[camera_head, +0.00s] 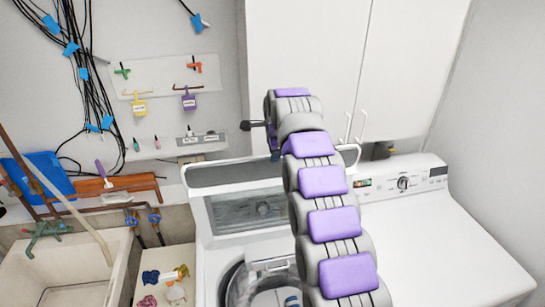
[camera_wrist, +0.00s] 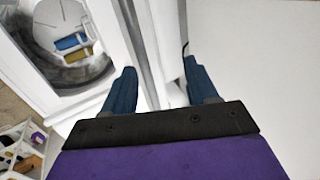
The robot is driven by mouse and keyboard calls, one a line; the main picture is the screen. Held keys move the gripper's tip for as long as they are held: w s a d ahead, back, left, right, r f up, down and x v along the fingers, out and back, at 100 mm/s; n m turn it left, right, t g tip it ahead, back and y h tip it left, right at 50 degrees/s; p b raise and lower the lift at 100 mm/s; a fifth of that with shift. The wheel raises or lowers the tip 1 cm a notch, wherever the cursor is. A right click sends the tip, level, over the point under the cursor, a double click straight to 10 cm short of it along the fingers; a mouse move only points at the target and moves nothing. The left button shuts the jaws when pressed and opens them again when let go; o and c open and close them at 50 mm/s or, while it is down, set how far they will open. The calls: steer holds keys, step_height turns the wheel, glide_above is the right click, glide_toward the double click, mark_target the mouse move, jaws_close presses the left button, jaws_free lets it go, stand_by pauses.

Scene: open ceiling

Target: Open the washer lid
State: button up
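The white washer (camera_head: 207,262) stands left of my arm in the head view. Its lid, with a dark glass window (camera_head: 236,211), appears raised at the back. The round drum opening (camera_head: 240,285) is exposed in front of it, partly hidden by my arm. In the wrist view, the drum (camera_wrist: 45,52) shows at upper left, with blue and yellow items (camera_wrist: 75,45) inside. My gripper (camera_wrist: 162,85) is open, its blue fingers apart with nothing clearly held between them. It is over the washer's right side, near the neighbouring white machine. In the head view, my arm mostly hides the gripper.
A white machine with a knob panel (camera_head: 403,183) stands close on the right, its broad top clear. White cabinets (camera_head: 303,50) hang above. A sink (camera_head: 65,270) and a tray of small items (camera_head: 165,285) are at the left.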

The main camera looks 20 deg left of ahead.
steer(key=v, duration=1.2)
steer(key=shift+s+d+r+b, duration=0.2)
steer(key=shift+s+d+b, duration=0.1)
steer(key=shift+d, duration=0.05)
steer(key=shift+d, duration=0.15)
steer(key=s+d+f+n+g+h+b, duration=0.15)
steer(key=s+d+f+b, duration=0.3)
steer(key=d, duration=0.45)
steer(key=s+d+f+n+g+b, duration=0.1)
steer(key=s+d+f+n+b, duration=0.15)
steer(key=s+d+f, duration=0.45)
steer(key=s+d+f+n+g+h+b, duration=0.1)
steer(key=s+d+f+n+b, duration=0.25)
steer(key=d, duration=0.65)
steer(key=s+d+f+n+g+b, duration=0.1)
steer(key=s+d+f+b, duration=0.3)
steer(key=s+f, duration=0.4)
steer(key=s+d+f+n+g+b, duration=0.1)
steer(key=s+d+f+b, duration=0.2)
steer(key=s+f, duration=0.5)
steer(key=s+d+f+n+g+b, duration=0.1)
steer(key=s+d+f+b, duration=0.3)
steer(key=s+f, duration=0.4)
steer(key=s+d, duration=0.1)
steer(key=s, duration=0.6)
steer(key=shift+d+f+n+h+b, duration=0.25)
steer(key=shift+d+n+h+b, duration=0.05)
steer(key=shift+n+h, duration=0.05)
